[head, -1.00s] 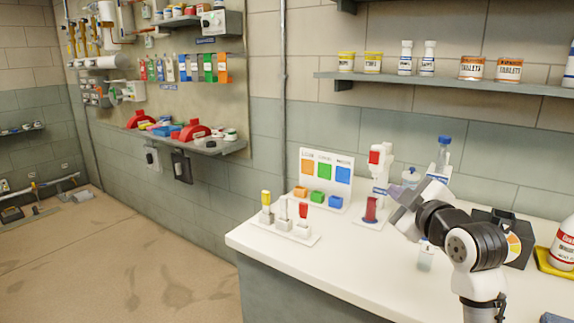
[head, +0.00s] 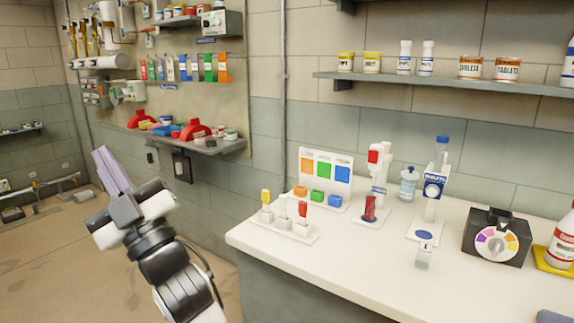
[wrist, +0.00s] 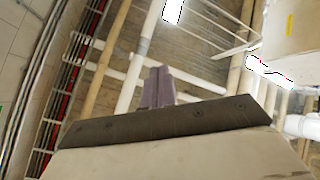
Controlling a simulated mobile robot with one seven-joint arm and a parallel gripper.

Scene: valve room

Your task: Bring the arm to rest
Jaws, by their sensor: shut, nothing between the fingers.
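My gripper (head: 108,168) is at the left in the head view, off the left end of the white counter and in front of the open floor. Its pale purple fingers are together, point up and to the left, and hold nothing. In the wrist view the closed fingers (wrist: 158,87) stand upright, with ceiling pipes behind them. My arm comes up from the bottom of the head view and touches nothing that I can see.
The white counter (head: 370,262) carries a stand of droppers (head: 283,222), a colour card (head: 326,177), a dispenser (head: 432,190) and a black dial box (head: 497,238). A wall shelf (head: 200,146) with red items is behind my gripper. The floor (head: 60,265) at left is clear.

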